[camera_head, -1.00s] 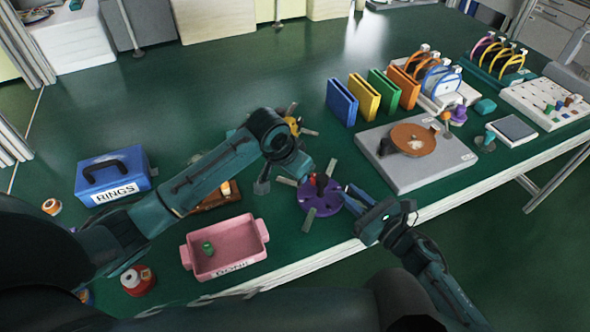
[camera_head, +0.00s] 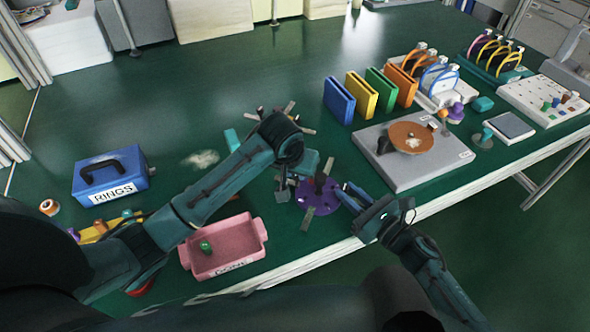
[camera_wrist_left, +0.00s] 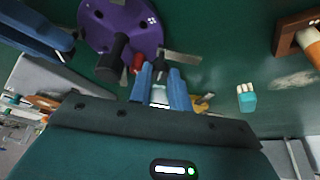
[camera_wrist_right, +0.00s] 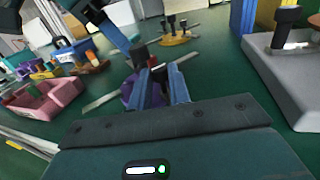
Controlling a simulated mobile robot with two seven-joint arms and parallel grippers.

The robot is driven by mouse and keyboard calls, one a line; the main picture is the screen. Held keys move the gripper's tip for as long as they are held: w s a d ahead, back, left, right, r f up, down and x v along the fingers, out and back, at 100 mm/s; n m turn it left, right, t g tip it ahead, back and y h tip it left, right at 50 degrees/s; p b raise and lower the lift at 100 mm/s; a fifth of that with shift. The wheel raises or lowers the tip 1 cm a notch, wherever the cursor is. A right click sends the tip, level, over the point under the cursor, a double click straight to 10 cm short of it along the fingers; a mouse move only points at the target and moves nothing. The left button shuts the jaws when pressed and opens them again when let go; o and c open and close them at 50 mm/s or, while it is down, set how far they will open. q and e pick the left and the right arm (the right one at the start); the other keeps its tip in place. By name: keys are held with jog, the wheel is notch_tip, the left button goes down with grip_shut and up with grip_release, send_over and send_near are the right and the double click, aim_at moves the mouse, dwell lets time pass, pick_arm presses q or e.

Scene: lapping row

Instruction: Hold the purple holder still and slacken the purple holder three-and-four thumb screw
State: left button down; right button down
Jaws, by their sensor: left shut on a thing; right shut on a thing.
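The purple holder (camera_head: 322,207) is a round disc with flat metal strips around it, near the table's front edge. It also shows in the left wrist view (camera_wrist_left: 125,18) and partly in the right wrist view (camera_wrist_right: 128,90). My left gripper (camera_wrist_left: 161,75) is at the disc's edge, shut on a small black thumb screw (camera_wrist_left: 160,66); its number cannot be read. A larger black knob (camera_wrist_left: 113,60) and a red screw (camera_wrist_left: 138,62) are beside it. My right gripper (camera_head: 345,194) is shut on the holder's near right side; its fingertips (camera_wrist_right: 157,88) partly hide the contact.
A pink tray (camera_head: 262,228) holding a green piece stands left of the holder. A grey plate (camera_head: 408,178) with a brown disc lies to the right. A yellow holder (camera_wrist_right: 178,40) is behind. A blue box (camera_head: 112,180) stands far left.

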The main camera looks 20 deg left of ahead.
pick_arm(q)
jog(key=c, duration=1.3)
grip_release()
jog(key=v, duration=1.2)
jog(key=shift+w, duration=0.1)
pick_arm(e)
jog(key=c, duration=1.2)
grip_release()
jog(key=shift+c, duration=0.2)
